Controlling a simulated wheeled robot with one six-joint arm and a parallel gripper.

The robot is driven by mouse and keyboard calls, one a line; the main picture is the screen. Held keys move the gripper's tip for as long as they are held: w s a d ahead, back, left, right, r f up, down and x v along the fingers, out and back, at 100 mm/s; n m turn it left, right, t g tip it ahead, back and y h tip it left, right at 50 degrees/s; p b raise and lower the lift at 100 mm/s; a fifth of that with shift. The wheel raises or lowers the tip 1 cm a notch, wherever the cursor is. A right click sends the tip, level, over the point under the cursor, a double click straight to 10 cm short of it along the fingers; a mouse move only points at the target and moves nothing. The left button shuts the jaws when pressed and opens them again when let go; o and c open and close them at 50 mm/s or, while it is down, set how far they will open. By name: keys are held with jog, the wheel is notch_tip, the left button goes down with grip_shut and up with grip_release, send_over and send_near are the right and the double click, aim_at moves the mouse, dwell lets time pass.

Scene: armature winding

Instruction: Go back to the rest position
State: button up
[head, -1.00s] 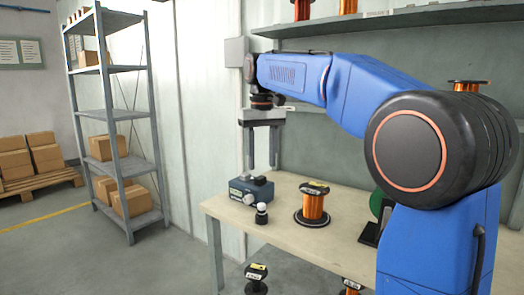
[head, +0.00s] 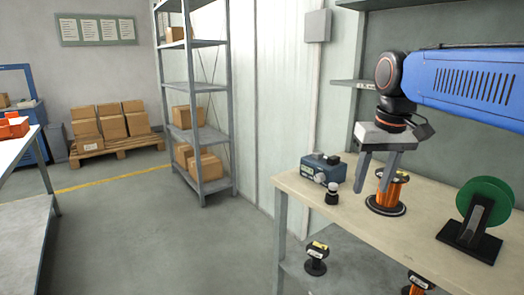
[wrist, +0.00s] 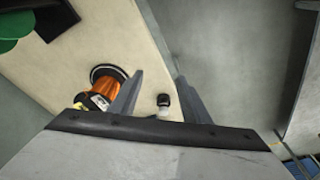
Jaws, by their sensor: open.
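My gripper (head: 377,170) is open and empty. In the head view it hangs with its fingers pointing down above the workbench (head: 300,186), and one finger overlaps a copper wire spool (head: 388,197) on the bench. In the wrist view my gripper (wrist: 155,97) shows its two fingers spread apart. The copper spool (wrist: 104,84) shows left of the fingers, and a small white-topped bottle (wrist: 163,101) shows between them from above. In the head view the bottle (head: 332,194) stands near the bench's left end.
A blue-grey box device (head: 323,170) sits at the bench's left end. A green spool on a black stand (head: 484,205) is at the right. A black spool (head: 317,258) is on the lower shelf. A metal rack (head: 205,137) stands at the back; the middle floor is clear.

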jog(key=s+d+f+t, duration=0.2)
jog(key=s+f, duration=1.5)
jog(key=f, duration=0.2)
jog(key=shift+s+d+f+m+t, duration=0.3)
jog(key=shift+f, duration=0.1)
